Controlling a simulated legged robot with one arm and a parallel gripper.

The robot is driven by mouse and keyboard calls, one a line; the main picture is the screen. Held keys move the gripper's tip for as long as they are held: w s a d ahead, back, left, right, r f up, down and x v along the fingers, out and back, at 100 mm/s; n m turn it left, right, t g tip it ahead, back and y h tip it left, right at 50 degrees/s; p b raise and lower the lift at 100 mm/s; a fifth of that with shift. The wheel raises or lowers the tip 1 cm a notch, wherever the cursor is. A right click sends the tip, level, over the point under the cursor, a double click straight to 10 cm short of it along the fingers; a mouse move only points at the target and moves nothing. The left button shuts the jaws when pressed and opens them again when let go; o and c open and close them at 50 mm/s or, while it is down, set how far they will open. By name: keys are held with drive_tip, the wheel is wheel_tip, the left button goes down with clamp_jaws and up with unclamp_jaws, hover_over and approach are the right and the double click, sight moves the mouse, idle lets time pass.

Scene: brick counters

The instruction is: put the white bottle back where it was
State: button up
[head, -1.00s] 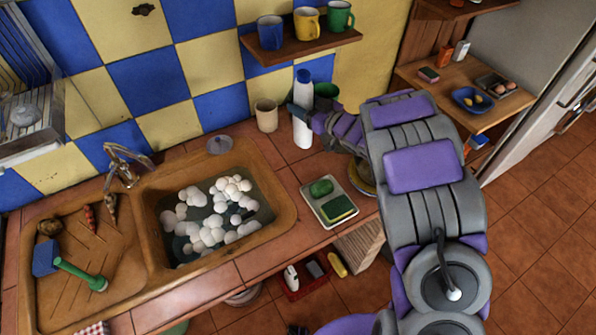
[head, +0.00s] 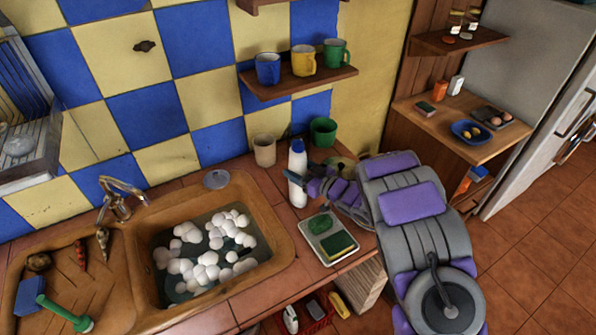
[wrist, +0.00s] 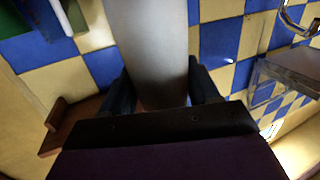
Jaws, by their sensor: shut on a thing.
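The white bottle (head: 297,178) with a blue cap stands upright near the back of the counter, right of the sink. My gripper (head: 308,185) reaches it from the right and is shut on its body. In the wrist view the bottle (wrist: 147,45) shows as a pale grey column between the two dark fingers of my gripper (wrist: 160,88). Its base is near the back left of a tray (head: 351,263) with a green sponge. I cannot tell whether the base touches the counter or hangs just above it.
A beige cup (head: 264,151) stands behind left of the bottle and a green cup (head: 323,132) behind right. A wooden shelf (head: 300,82) with mugs hangs above. The sink (head: 270,268) with foam is at the left. A little bare counter lies between sink and tray.

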drive_tip(key=shift+r, duration=0.15)
drive_tip(key=o, duration=1.2)
drive_tip(key=shift+a, duration=0.15)
drive_tip(key=shift+o, duration=0.2)
